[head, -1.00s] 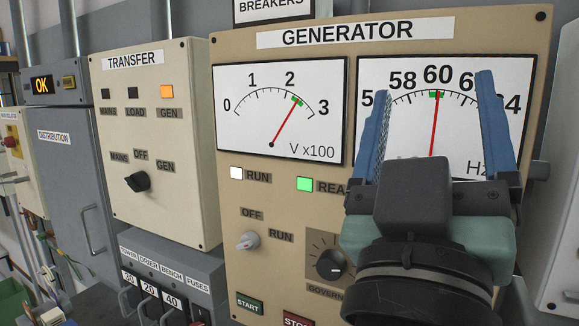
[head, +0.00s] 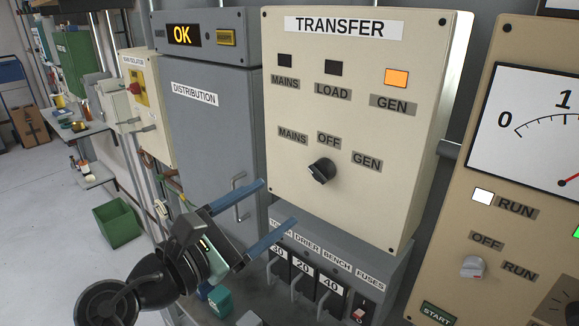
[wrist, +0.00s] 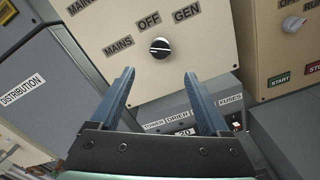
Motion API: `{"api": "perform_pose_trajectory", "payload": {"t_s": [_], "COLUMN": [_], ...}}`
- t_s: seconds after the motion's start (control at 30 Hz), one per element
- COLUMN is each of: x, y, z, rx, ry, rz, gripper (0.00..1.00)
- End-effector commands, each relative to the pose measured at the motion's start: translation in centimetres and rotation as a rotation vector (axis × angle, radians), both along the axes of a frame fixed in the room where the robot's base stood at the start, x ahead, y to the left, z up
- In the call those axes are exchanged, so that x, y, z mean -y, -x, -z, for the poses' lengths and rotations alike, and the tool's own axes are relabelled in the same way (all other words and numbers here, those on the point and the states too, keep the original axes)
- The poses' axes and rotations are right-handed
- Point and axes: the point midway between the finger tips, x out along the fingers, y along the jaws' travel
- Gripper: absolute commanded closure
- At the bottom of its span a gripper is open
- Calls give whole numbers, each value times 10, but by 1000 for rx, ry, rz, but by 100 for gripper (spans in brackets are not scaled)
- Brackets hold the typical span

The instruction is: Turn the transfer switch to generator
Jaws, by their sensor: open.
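The transfer panel (head: 375,215) is a cream box with MAINS, OFF and GEN labels around a black transfer switch knob (head: 321,171). Its GEN lamp (head: 396,77) is lit orange; the MAINS and LOAD lamps are dark. The knob also shows in the wrist view (wrist: 160,48), its grip lying roughly level there; I cannot tell for sure which label it points to. My gripper (head: 280,202) is open and empty, with blue fingers, below and left of the knob in the head view. In the wrist view the knob appears beyond the open fingertips, apart from them.
The grey distribution cabinet (head: 215,135) with a handle stands left of the panel. A fuse box (head: 345,262) with several handles sits just below it. The generator panel (head: 480,245) is at right. A green crate (head: 118,223) stands on open floor at left.

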Motion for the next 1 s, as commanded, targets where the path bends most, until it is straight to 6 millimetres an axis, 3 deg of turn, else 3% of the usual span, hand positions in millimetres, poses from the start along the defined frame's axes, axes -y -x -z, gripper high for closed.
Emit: {"api": "perform_pose_trajectory", "payload": {"t_s": [0.5, 0.7, 1.0], "x": [59, 68, 69], "y": [-80, -93, -95], "z": [-4, -1, 0], "rx": [3, 3, 4], "ry": [-3, -5, -6], "rz": [-1, -3, -3], "gripper": [20, 20, 20]}}
